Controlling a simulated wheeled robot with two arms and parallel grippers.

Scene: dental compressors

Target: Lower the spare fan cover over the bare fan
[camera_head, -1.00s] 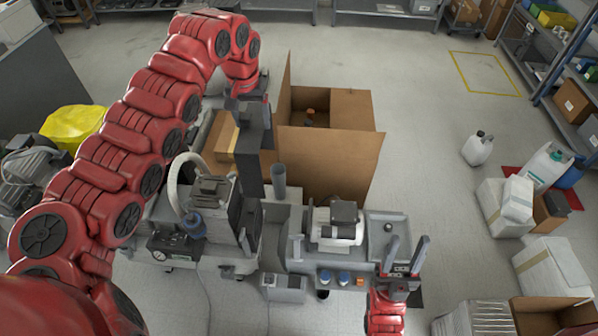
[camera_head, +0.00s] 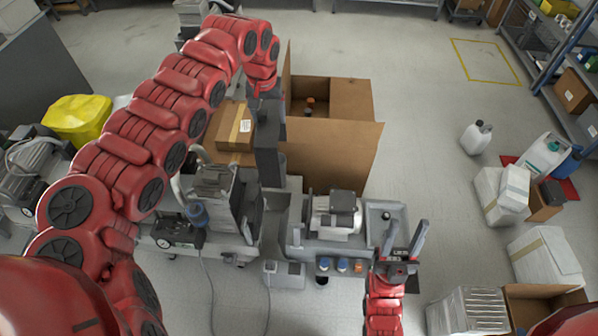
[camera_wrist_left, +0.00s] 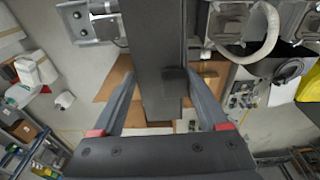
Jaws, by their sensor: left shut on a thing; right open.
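My left gripper (camera_head: 270,150) points down above the bench, behind the compressor parts. It is shut on a long dark grey piece (camera_wrist_left: 152,60), seen between its fingers in the left wrist view; this looks like the spare fan cover, but its shape is not clear. A pale motor (camera_head: 335,215) with a dark box on top sits on the bench, right of and nearer than the left gripper. I cannot make out the bare fan; the held piece and gripper hide part of the bench. My right gripper (camera_head: 405,232) is open and empty at the bench's front right.
A large open cardboard box (camera_head: 335,150) stands behind the bench. A smaller taped carton (camera_head: 232,127) is left of the left gripper. A compressor unit (camera_head: 215,195) stands left on the bench. White jugs and boxes lie on the right floor; floor between is free.

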